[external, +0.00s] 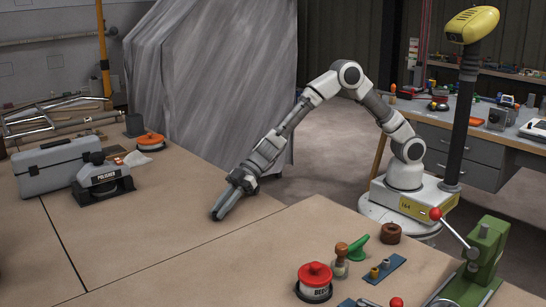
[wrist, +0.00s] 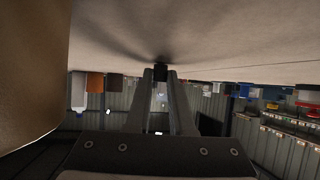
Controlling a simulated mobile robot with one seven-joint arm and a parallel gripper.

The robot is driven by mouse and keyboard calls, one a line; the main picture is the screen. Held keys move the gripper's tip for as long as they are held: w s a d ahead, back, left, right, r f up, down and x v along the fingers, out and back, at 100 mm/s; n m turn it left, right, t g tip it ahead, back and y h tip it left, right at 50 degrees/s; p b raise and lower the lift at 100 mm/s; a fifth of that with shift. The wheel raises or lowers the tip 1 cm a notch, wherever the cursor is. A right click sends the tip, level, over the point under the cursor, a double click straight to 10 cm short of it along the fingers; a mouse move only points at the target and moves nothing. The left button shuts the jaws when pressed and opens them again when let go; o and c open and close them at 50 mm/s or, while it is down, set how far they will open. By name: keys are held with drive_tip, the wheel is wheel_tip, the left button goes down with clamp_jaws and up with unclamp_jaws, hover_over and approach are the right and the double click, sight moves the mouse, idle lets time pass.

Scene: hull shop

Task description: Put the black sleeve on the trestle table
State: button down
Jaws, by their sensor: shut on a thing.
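In the wrist view my gripper (wrist: 160,76) is shut on a small black piece, the black sleeve (wrist: 160,70), at the fingertips. The pale table surface (wrist: 230,35) fills the top of that view, with a dark shadow around the sleeve. The sleeve is at or very close to the surface; I cannot tell if it touches. In the external view the fingers hide it.
A grey toolbox (external: 55,168), a polisher (external: 102,180) and an orange-topped round tool (external: 150,141) stand at the left. The tabletop around my gripper is bare.

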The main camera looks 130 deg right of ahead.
drive_tip(key=shift+f+b, duration=0.15)
drive_tip(key=shift+b, duration=0.15)
drive_tip(key=c, duration=0.8)
unclamp_jaws()
drive_tip(key=shift+r, duration=0.2)
drive_tip(key=shift+r+p, duration=0.2)
drive_tip(key=shift+p, duration=0.35)
drive_tip(key=v, duration=1.2)
drive_tip(key=shift+f, duration=0.2)
